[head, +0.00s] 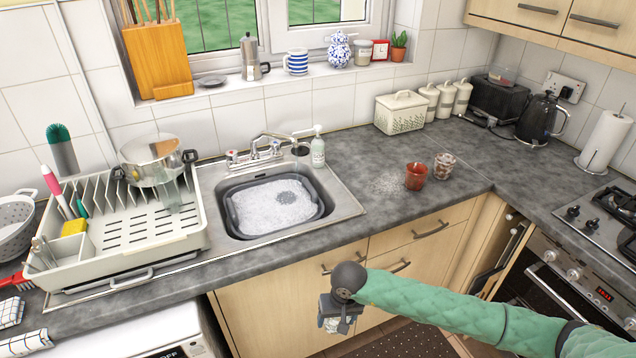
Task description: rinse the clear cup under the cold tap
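A clear, see-through cup (171,196) seems to stand in the dish rack, just below the steel pot; its outline is faint. The mixer tap (268,142) stands behind the sink, with a left handle (232,157) and a right handle (277,147). I see no stream from the spout. The grey basin (318,205) in the sink holds white suds. My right gripper (332,322) points down in front of the cupboards, away from the sink. Something pale and glassy shows at its fingers, too small to identify, and its opening is unclear. My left gripper is out of view.
The cream dish rack (110,262) holds the steel pot (152,158) left of the sink. A soap bottle (318,150) stands right of the tap. A red-brown cup (415,177) and a jar (444,166) stand on the right worktop.

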